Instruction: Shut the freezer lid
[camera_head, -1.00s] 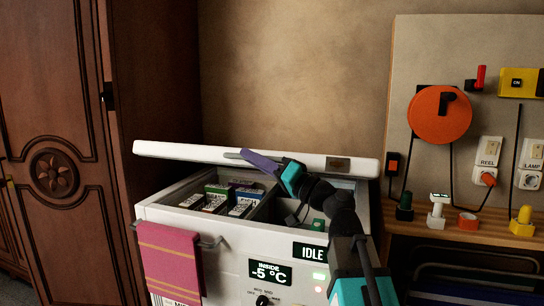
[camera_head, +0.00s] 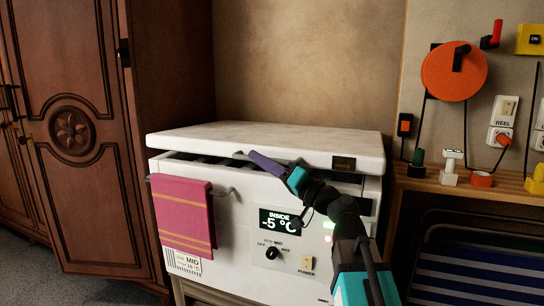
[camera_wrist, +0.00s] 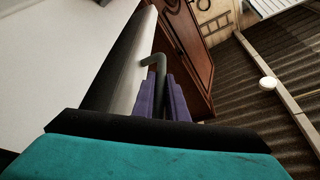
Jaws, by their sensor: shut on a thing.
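The white freezer lid (camera_head: 265,136) is tilted down close over the white chest freezer (camera_head: 235,215). A dark narrow gap remains along the front between lid and body. My gripper (camera_head: 252,156) is at the middle of the lid's front edge, its purple fingers pointing left. In the wrist view my gripper (camera_wrist: 165,98) is shut on the dark bent lid handle (camera_wrist: 156,66), beside the pale lid (camera_wrist: 50,50). The freezer's inside is almost wholly hidden. Its display reads -5 °C.
A pink towel (camera_head: 185,215) hangs on a rail at the freezer's front left. A dark wooden wardrobe (camera_head: 75,140) stands at left. At right are a wooden bench (camera_head: 455,183) with small items and a board (camera_head: 427,130) with switches and an orange reel.

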